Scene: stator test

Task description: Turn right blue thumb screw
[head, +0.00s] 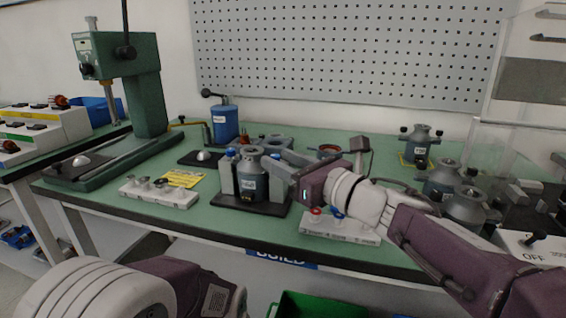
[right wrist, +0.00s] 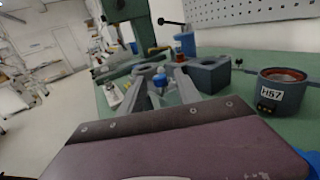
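A grey stator housing (head: 252,178) with a white label stands on a black base plate (head: 262,206) near the table's front edge. The left blue thumb screw (head: 230,152) tops the post at its left. My right gripper (head: 284,162) reaches in from the right, its fingers at the housing's right side. In the right wrist view a blue thumb screw (right wrist: 160,82) shows between the two fingers, near their tips. The fingers stand apart, with a gap visible beside the screw. In the head view the fingers largely hide the right screw. My left arm shows at bottom left; its fingertips are not visible.
A green press (head: 147,95) stands at the back left, a blue canister (head: 225,124) behind the housing. White trays (head: 158,193) lie left and right of the fixture. More grey housings (head: 443,178) stand at right. A green bin (head: 318,304) is below the front edge.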

